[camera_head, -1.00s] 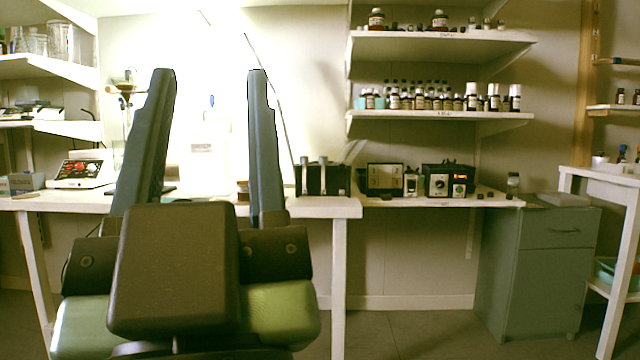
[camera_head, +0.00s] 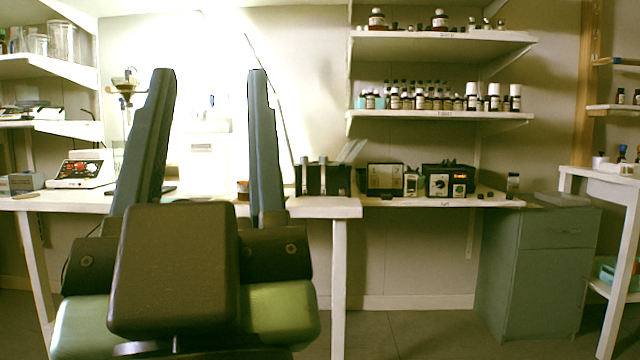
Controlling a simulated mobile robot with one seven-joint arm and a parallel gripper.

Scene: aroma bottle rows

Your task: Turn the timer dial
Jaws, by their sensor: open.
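My gripper (camera_head: 210,75) fills the left front of the view. Its two long dark fingers point up and stand wide apart, with nothing between them but the bright wall and bench behind. A small black device (camera_head: 448,180) with pale round dials on its front stands on the right part of the bench, well to the right of my gripper and apart from it. I cannot tell which of its dials is the timer dial.
The white bench (camera_head: 325,207) runs along the wall. Shelves with several brown bottles (camera_head: 432,100) hang above its right part. A grey-green cabinet (camera_head: 545,270) and a white side table (camera_head: 612,183) stand at the right. A device with red knobs (camera_head: 82,170) sits at the left. Floor ahead is clear.

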